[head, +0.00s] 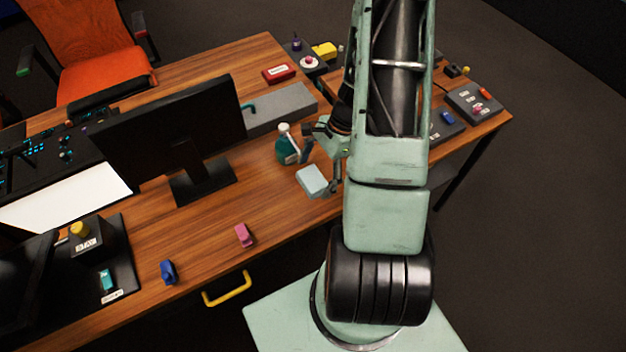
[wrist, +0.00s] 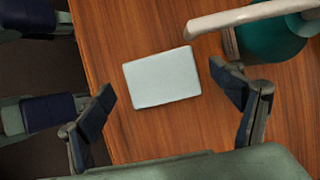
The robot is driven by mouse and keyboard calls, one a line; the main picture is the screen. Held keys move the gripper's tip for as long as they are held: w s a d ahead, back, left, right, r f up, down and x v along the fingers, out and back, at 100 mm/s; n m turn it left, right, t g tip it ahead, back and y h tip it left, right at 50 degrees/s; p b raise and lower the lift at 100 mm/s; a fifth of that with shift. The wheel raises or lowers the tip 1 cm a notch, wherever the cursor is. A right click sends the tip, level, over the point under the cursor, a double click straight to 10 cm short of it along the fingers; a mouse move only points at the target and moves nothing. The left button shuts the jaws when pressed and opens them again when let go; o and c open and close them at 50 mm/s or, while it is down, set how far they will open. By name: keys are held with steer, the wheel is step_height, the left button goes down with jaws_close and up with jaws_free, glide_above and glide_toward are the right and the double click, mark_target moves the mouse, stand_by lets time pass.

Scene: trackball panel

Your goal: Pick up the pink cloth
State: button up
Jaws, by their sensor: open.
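A pale blue-grey flat rectangular block, perhaps a folded cloth (head: 311,180), lies on the wooden desk near its front edge. It also shows in the wrist view (wrist: 162,77), flat on the wood. My gripper (wrist: 165,92) is open, with its fingers apart on either side of this block in that view and nothing held. In the head view my gripper (head: 318,160) is partly hidden by my arm. No plainly pink cloth shows. A small pink object (head: 244,235) lies farther left near the desk's front edge; its kind is unclear.
A teal bottle with a white top (head: 287,148) stands close behind the block, and in the wrist view (wrist: 272,38) it is near the right finger. A monitor (head: 170,130) stands left. A small blue object (head: 168,271) and yellow handle (head: 227,289) are at the front.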

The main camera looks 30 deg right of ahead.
mark_target(309, 180)
steer(key=shift+c, duration=0.3)
steer(key=c, duration=1)
steer(key=shift+r, duration=0.1)
steer(key=shift+r, duration=0.45)
step_height(309, 180, up, 2)
steer(key=shift+r+b, duration=0.15)
steer(key=shift+b, duration=0.15)
steer(key=s+a+r, duration=0.1)
steer(key=s+r, duration=0.8)
steer(key=s, duration=0.5)
steer(key=shift+r+b, duration=0.3)
steer(key=shift+b, duration=0.05)
